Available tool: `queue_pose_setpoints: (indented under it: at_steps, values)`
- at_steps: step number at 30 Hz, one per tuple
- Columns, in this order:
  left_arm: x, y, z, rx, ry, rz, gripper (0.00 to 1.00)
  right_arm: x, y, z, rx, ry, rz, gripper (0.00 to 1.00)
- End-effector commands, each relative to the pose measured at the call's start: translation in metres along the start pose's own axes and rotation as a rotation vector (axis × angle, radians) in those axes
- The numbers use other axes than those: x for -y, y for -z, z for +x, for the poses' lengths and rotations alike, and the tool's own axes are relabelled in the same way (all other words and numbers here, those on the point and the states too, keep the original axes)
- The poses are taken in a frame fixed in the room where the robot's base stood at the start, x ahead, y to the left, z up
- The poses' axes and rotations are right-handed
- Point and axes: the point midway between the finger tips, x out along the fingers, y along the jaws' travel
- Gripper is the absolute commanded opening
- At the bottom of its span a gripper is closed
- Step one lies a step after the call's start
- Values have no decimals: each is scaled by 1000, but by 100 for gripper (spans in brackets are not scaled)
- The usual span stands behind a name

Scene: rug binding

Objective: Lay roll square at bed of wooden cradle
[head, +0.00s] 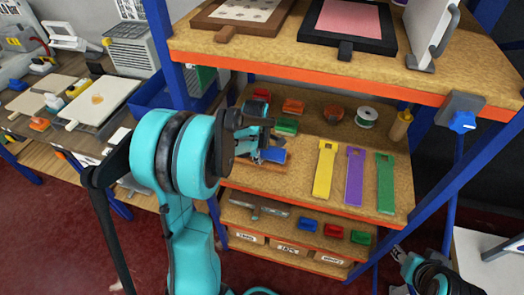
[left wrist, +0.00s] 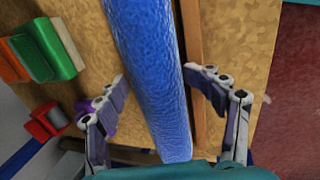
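The blue roll (left wrist: 148,70) runs lengthwise between the fingers of my left gripper (left wrist: 155,80) in the left wrist view. The fingers are spread, one on each side of the roll, with narrow gaps. A brown wooden rail of the cradle (left wrist: 191,25) runs beside the roll on its right; I cannot tell whether the roll rests fully on the bed. In the head view the roll (head: 273,155) shows only in part on the cradle (head: 250,161), under my left gripper (head: 262,142). My right gripper (head: 404,256) is at the lower right, away from the shelf; its opening is unclear.
Yellow (head: 325,170), purple (head: 355,178) and green (head: 385,182) strips lie right of the cradle. Colored blocks (head: 293,106), a spool (head: 366,117) and a bottle (head: 400,126) stand behind. The upper shelf's orange edge (head: 330,83) overhangs; a blue post (head: 168,50) stands left.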

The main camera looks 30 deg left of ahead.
Motion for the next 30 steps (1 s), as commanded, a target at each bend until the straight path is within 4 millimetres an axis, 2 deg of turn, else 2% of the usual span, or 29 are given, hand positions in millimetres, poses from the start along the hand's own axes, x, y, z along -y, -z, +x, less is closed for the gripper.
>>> queue_pose_setpoints:
  at_steps: [7,11,14,24,30]
  values:
    - [-1,0,-1,-1,-1,0,68,0,0,-1,0,0,0,40]
    - [-3,0,-11,-1,-1,0,68,0,6,-8,0,0,0,40]
    - [-4,0,-28,-1,-1,0,68,0,10,-14,0,0,0,40]
    - [-4,0,-105,-1,-1,0,68,0,25,-35,0,0,0,40]
    - [-4,0,-128,-1,-1,0,68,0,28,-40,0,0,0,40]
